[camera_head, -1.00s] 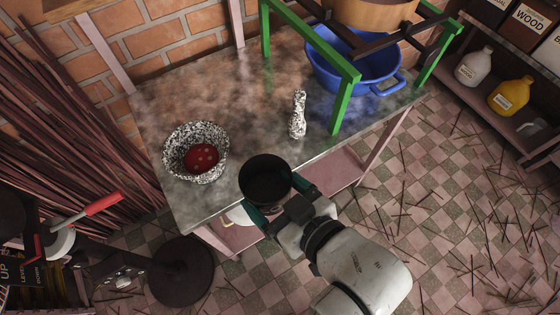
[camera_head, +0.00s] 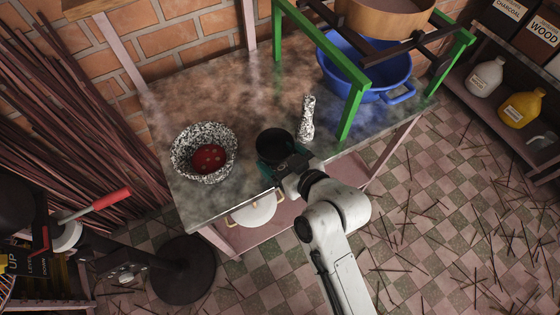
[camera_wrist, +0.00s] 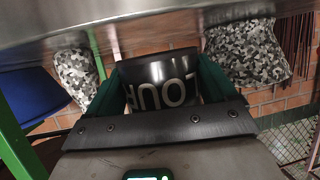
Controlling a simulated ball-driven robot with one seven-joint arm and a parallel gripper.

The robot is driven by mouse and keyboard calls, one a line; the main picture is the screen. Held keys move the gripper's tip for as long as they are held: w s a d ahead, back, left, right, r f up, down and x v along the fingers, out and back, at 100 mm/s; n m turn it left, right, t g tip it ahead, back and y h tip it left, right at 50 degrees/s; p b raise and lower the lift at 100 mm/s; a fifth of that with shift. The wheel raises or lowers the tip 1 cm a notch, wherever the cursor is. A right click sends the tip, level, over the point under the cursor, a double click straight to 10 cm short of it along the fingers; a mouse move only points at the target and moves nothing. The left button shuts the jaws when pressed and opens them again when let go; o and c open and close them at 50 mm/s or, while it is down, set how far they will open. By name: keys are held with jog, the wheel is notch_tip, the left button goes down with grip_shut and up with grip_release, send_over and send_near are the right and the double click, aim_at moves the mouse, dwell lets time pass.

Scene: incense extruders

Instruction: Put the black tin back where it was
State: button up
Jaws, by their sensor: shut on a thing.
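The black tin (camera_head: 273,143) is an open-topped round can with a dark inside. It is upright over the front middle of the stone-topped table (camera_head: 225,103), between the speckled bowl and the speckled pestle-like piece. My gripper (camera_head: 277,161) is shut on it from the front, with a green finger on each side. The wrist view is upside down. There the tin (camera_wrist: 162,82) shows pale letters reading "LOUR", held between the fingers.
The speckled bowl (camera_head: 178,141) with red contents stands to the left. The speckled pestle-like piece (camera_head: 307,120) stands close to the right. Beyond it are a green frame (camera_head: 350,112) and a blue basin (camera_head: 388,72). The tabletop behind the tin is clear.

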jog(key=shift+s+f, duration=0.1)
jog(key=shift+f, duration=1)
jog(key=shift+f, duration=0.1)
jog(key=o, duration=1)
jog(key=shift+o, duration=0.2)
jog(key=shift+d, duration=0.1)
jog(key=b+v, duration=0.1)
jog(key=v, duration=1.1)
